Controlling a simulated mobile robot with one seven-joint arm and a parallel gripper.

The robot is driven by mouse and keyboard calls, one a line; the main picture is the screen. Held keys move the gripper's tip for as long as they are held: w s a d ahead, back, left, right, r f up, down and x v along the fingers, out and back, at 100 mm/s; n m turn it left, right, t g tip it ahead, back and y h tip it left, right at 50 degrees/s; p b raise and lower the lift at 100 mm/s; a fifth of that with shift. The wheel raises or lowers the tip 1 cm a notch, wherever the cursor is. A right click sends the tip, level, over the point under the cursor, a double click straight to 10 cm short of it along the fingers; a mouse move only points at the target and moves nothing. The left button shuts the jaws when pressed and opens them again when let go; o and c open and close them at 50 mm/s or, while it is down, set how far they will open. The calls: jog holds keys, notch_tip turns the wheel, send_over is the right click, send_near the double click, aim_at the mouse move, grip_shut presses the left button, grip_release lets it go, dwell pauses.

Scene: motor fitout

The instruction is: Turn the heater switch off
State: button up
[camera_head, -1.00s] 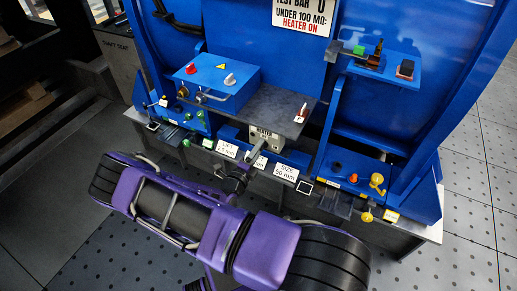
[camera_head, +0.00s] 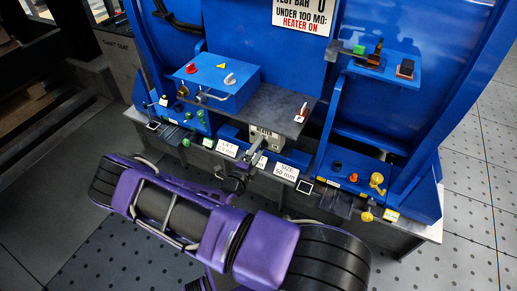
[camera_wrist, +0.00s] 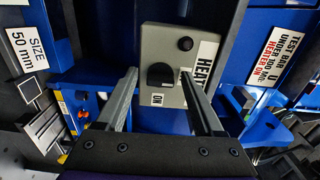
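The heater switch box (camera_wrist: 177,80) is a light grey panel in the wrist view, with a black rotary knob (camera_wrist: 161,76), a dark round button or lamp above it, and labels reading "HEAT" and "ON". In the head view the box (camera_head: 264,139) sits low on the blue station, under the grey shelf. My gripper (camera_wrist: 163,88) is open, its two fingers on either side of the knob with space between. I cannot tell how deep the fingertips reach. In the head view my gripper (camera_head: 257,154) is just in front of the box and partly covers it.
A sign reading "HEATER ON" (camera_head: 301,16) hangs above. The grey shelf (camera_head: 266,107) overhangs the switch box. A blue box with knobs (camera_head: 219,80) stands left, and yellow and orange parts (camera_head: 376,182) stand right. A "SIZE 50 mm" label (camera_head: 286,172) is beside my gripper.

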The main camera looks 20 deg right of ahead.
jog(key=shift+a, duration=0.1)
jog(key=v, duration=1.7)
jog(key=shift+s, duration=0.15)
